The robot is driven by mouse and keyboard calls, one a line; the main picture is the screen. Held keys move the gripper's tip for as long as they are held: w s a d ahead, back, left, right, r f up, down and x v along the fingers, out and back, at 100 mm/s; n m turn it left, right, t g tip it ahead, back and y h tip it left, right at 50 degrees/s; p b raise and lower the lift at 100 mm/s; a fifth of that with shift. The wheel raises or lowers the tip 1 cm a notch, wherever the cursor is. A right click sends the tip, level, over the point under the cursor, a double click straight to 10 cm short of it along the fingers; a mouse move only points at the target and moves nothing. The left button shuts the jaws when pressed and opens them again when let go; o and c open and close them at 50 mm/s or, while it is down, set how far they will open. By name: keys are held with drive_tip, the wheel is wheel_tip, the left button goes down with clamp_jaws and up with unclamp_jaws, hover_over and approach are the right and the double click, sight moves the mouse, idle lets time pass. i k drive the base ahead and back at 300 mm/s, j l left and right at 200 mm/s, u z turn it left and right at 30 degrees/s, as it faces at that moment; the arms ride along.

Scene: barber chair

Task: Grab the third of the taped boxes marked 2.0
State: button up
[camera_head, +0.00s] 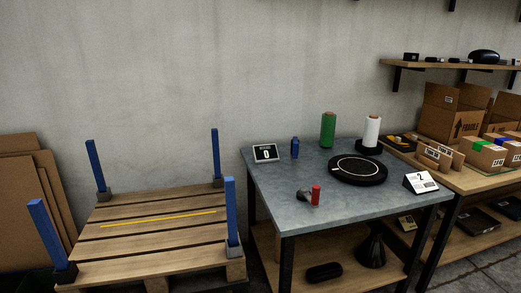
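Cardboard boxes closed with coloured tape stand at the right edge of the head view. One box (482,162) has green tape on top and a small white label on its front. Another box (513,157) with a white label stands just right of it and is partly cut off by the picture edge. Blue tape shows behind them. The label print is too small to read surely, so I cannot tell which box is marked 2.0 or which is the third. My gripper is not in view.
The boxes' wooden table (462,178) adjoins a grey worktable (330,205) holding a black turntable (357,171), rolls and number signs. A pallet (150,233) with blue corner posts stands left. Open cartons (438,112) stand behind the boxes, beneath a wall shelf (450,65).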

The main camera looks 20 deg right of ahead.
sight(486, 155)
drive_tip(key=l+z, duration=0.15)
drive_tip(key=l, duration=0.45)
drive_tip(key=k+l+z, duration=0.15)
drive_tip(key=l, duration=0.45)
drive_tip(key=l+z, duration=0.2)
drive_tip(key=l, duration=0.4)
drive_tip(key=i+l+z, duration=0.15)
drive_tip(key=l, duration=0.45)
drive_tip(key=l+z, duration=0.15)
drive_tip(key=l, duration=0.45)
drive_tip(key=i+l+z, duration=0.15)
drive_tip(key=l, duration=0.4)
drive_tip(key=l+z, duration=0.1)
drive_tip(key=l, duration=0.5)
drive_tip(key=i+l, duration=0.15)
drive_tip(key=l, duration=0.4)
drive_tip(key=l+z, duration=0.05)
